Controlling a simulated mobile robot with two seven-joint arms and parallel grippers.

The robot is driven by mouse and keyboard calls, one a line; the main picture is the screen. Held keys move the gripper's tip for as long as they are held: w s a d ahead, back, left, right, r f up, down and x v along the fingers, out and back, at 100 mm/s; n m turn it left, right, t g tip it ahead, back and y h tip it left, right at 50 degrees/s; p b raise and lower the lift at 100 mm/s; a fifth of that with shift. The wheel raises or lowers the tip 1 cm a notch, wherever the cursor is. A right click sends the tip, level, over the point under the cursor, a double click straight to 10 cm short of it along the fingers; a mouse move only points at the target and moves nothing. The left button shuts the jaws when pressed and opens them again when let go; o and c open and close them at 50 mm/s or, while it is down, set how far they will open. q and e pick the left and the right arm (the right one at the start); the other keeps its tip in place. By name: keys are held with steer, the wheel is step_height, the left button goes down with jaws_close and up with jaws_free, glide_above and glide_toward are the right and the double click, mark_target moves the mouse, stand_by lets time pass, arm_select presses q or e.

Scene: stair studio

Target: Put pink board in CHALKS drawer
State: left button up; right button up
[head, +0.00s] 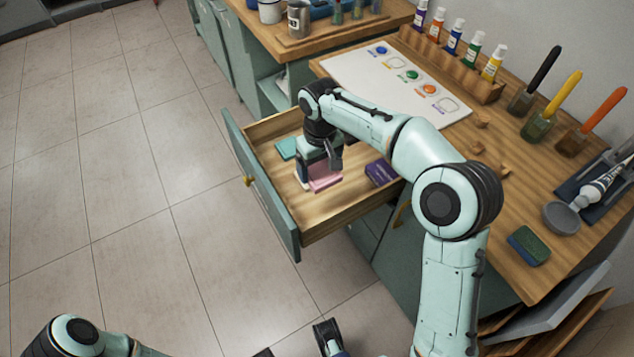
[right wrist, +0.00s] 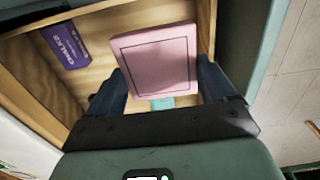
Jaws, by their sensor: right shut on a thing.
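The pink board (head: 325,184) is a flat pink slab with a thin dark outline on its face. It also shows in the right wrist view (right wrist: 158,60), between the two dark fingers. My right gripper (head: 319,168) is shut on it, inside the open wooden drawer (head: 342,217). I cannot tell whether the board touches the drawer floor. A purple box (head: 381,173) lies at the drawer's inner side; its label reads CHALKS in the right wrist view (right wrist: 66,44). Only parts of my left arm show at the bottom edge; its fingers are not clear.
A teal piece (head: 287,148) lies in the drawer near its green front (head: 262,190). The worktop (head: 497,215) above holds a paint sheet (head: 385,75), bottles, brushes in jars and a green sponge (head: 529,245). The tiled floor at left is clear.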

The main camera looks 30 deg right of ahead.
steer(key=b, duration=0.2)
glide_above(320, 211)
step_height(320, 211, down, 12)
step_height(320, 211, down, 7)
steer(key=shift+a+b, duration=0.1)
steer(key=shift+b, duration=0.7)
arm_select(q)
steer(key=shift+t, duration=0.7)
steer(key=w+f, duration=0.1)
steer(key=f, duration=0.1)
steer(key=w+a+f, duration=0.1)
steer(key=w+f, duration=0.1)
steer(key=shift+w+a, duration=0.1)
steer(key=shift+w, duration=0.2)
arm_select(e)
steer(key=shift+f, duration=0.1)
steer(key=o, duration=0.6)
steer(key=shift+f, duration=0.1)
steer(key=shift+o, duration=1.2)
steer(key=shift+r, duration=0.6)
arm_select(q)
steer(key=shift+g, duration=0.6)
steer(key=s+r+p, duration=0.1)
steer(key=s+d+r+p, duration=0.1)
steer(key=s+r, duration=0.1)
steer(key=shift+d, duration=0.15)
arm_select(e)
step_height(320, 211, up, 11)
steer(key=shift+r, duration=0.15)
